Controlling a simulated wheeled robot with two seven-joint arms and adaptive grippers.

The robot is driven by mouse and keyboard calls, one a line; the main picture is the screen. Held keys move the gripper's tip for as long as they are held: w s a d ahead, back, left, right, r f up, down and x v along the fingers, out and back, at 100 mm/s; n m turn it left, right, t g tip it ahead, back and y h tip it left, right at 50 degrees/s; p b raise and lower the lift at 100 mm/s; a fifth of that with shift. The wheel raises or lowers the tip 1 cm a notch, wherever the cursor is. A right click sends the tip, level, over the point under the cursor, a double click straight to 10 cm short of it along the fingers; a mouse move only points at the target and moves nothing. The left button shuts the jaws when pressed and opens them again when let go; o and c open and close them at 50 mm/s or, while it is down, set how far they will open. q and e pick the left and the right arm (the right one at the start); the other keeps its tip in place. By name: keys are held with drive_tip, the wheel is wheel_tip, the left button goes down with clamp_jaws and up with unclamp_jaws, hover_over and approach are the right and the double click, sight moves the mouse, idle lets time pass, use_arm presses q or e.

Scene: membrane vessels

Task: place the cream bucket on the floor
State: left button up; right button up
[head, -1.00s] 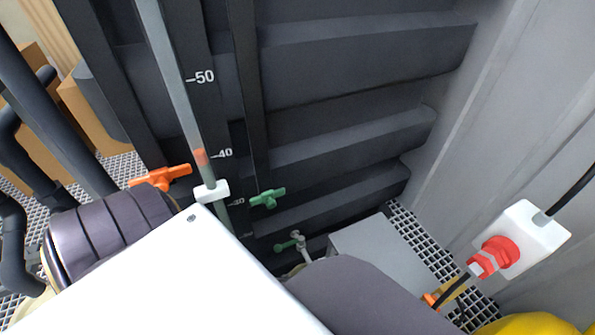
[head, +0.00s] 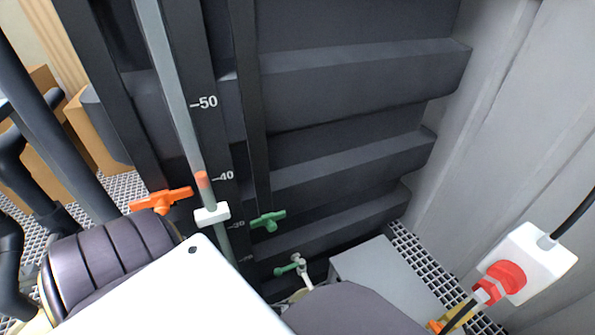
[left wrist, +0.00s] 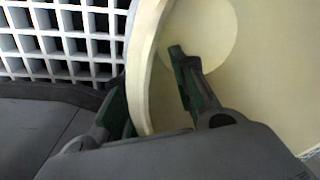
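The cream bucket (left wrist: 240,100) fills the right of the left wrist view, seen into its open top. Its pale rim (left wrist: 143,75) runs between the two fingers of my left gripper (left wrist: 152,85). One finger is outside the wall, close to it; the other is inside the bucket with a visible gap to the wall. The gripper looks open around the rim. My right gripper is not in view.
White floor grating (left wrist: 70,40) lies beside the bucket. The small tap (head: 297,262) with a green handle is above the cream patch. A grey box (head: 375,272) stands right of it, against the dark ribbed tank (head: 350,120). A white switch box with red knob (head: 535,260) is at right.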

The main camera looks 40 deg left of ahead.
use_arm(q)
drive_tip(key=shift+r, duration=0.15)
drive_tip(key=shift+s+r+p, duration=0.2)
drive_tip(key=shift+r+p, duration=1.1)
drive_tip(key=shift+r, duration=0.75)
wheel_tip(320, 180, up, 2)
drive_tip(key=shift+s+r+p, duration=0.1)
drive_tip(key=shift+s+p, duration=0.05)
drive_tip(key=shift+p, duration=0.45)
drive_tip(key=shift+s+r+p, duration=0.15)
drive_tip(key=shift+r+p, duration=0.55)
drive_tip(key=shift+r, duration=0.7)
drive_tip(key=shift+s+r+p, duration=0.1)
drive_tip(key=shift+r+p, duration=0.6)
drive_tip(key=shift+r, duration=0.65)
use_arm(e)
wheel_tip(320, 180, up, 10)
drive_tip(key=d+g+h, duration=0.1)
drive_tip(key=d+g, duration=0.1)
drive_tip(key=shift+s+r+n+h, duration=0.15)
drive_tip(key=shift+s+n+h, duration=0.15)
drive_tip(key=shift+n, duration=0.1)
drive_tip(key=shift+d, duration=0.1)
